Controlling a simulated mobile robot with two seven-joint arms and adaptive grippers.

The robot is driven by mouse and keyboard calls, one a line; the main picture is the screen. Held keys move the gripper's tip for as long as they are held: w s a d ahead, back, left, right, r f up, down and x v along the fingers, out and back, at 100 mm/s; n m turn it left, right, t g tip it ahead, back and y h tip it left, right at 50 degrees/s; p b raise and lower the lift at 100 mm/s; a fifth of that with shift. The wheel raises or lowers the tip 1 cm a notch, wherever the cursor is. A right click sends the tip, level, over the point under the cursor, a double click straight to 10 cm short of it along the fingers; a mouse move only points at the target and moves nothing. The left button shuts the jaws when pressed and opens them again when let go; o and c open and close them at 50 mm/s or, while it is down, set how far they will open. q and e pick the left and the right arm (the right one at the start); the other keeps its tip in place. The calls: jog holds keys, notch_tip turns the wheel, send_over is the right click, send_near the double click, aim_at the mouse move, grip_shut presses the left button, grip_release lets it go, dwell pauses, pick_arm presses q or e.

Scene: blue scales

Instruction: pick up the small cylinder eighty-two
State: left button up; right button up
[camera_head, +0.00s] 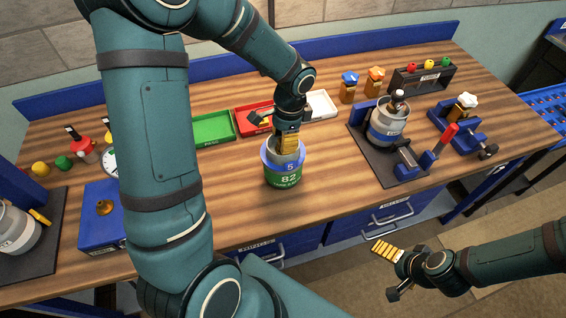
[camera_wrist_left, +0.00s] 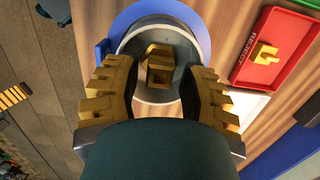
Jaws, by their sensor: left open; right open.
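The cylinder marked 82 (camera_head: 283,179) stands upright on the wooden bench, green at the bottom with a blue band marked 5 above it and a grey top. In the left wrist view its blue rim (camera_wrist_left: 135,14) surrounds a grey round top with a brass-coloured knob (camera_wrist_left: 158,66) in the middle. My left gripper (camera_head: 287,143) points down right over the cylinder's top. Its fingers (camera_wrist_left: 157,90) are open, one on each side of the knob; I cannot tell whether they touch the grey part. My right gripper (camera_head: 394,271) is open and empty, in front of the bench.
Behind stand a green tray (camera_head: 213,129), a red REJECT tray (camera_head: 247,127) holding a yellow piece, and a white tray (camera_head: 322,106). A grey canister (camera_head: 387,124) on a dark mat and a blue clamp (camera_head: 456,127) are on the right. Bench room right of the cylinder is clear.

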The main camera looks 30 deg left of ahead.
pick_arm(q)
grip_shut()
jog(key=shift+r, duration=0.1)
dwell(0.3)
